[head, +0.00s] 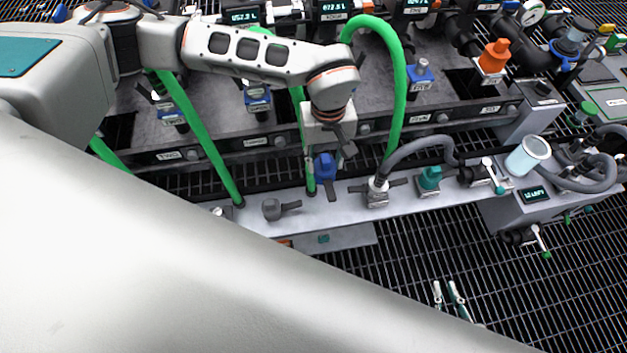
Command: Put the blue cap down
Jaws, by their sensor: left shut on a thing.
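The blue cap (325,167) is between the fingers of my left gripper (327,160), which is shut on it. The cap is over or just above the pale manifold rail (340,205); I cannot tell whether it touches anything below. My left arm reaches in from the upper left and the gripper points down. My right gripper is not in view.
A grey capped fitting (272,209) and a grey hose coupling (377,192) flank the cap on the rail, with a teal cap (430,178) further right. Green hoses (398,90) rise near the gripper. A white-rimmed cup (527,155) stands at right.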

